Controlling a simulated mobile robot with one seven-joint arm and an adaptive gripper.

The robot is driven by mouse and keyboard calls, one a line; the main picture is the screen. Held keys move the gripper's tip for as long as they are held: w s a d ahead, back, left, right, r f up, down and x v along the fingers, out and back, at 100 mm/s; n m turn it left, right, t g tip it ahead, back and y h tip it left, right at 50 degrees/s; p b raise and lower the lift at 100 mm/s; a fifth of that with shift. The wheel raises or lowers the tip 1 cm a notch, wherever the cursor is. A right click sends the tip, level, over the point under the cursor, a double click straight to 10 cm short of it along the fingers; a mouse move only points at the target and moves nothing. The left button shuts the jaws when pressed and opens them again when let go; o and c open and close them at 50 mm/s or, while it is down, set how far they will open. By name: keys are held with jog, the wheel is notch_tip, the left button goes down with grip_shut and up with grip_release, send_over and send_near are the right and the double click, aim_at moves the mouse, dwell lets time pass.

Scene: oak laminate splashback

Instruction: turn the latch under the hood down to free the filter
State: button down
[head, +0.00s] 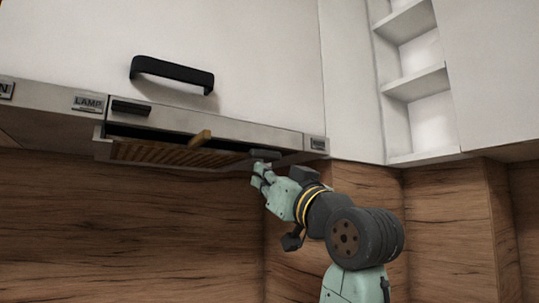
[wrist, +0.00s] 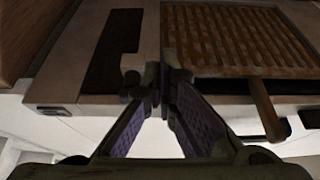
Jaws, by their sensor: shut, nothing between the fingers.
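The range hood's slatted brown filter (head: 165,153) sits in the hood's underside, with a brass-coloured tab (head: 201,138) at its front edge. The filter (wrist: 235,40) and tab (wrist: 263,108) also show in the wrist view. My gripper (head: 262,170) is shut and empty, just under that piece. Its fingertips (wrist: 160,84) overlap the latch's near end; I cannot tell whether they touch.
The hood's front strip carries a LAMP label (head: 88,103) and a black slider (head: 131,107). Above is a white cabinet door with a black handle (head: 172,74). Open shelves (head: 417,83) stand right. The wooden splashback (head: 130,230) is behind; the space below the hood is clear.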

jog(key=shift+w+d+f, duration=0.15)
jog(key=shift+d+f, duration=0.1)
jog(key=shift+f, duration=0.05)
jog(key=shift+w+a, duration=0.2)
jog(key=shift+w, duration=0.05)
dwell(0.7)
jog(key=shift+w+d+f, duration=0.1)
dwell(0.3)
jog(key=shift+w+d+f, duration=0.15)
jog(key=shift+d+f, duration=0.05)
jog(key=shift+d, duration=0.05)
jog(key=shift+w+a, duration=0.2)
jog(key=shift+w, duration=0.05)
dwell(0.7)
jog(key=shift+w+d+f, duration=0.15)
jog(key=shift+w+d, duration=0.1)
jog(key=shift+d, duration=0.15)
dwell(0.4)
jog(key=shift+w+a, duration=0.2)
jog(key=shift+w, duration=0.05)
dwell(0.5)
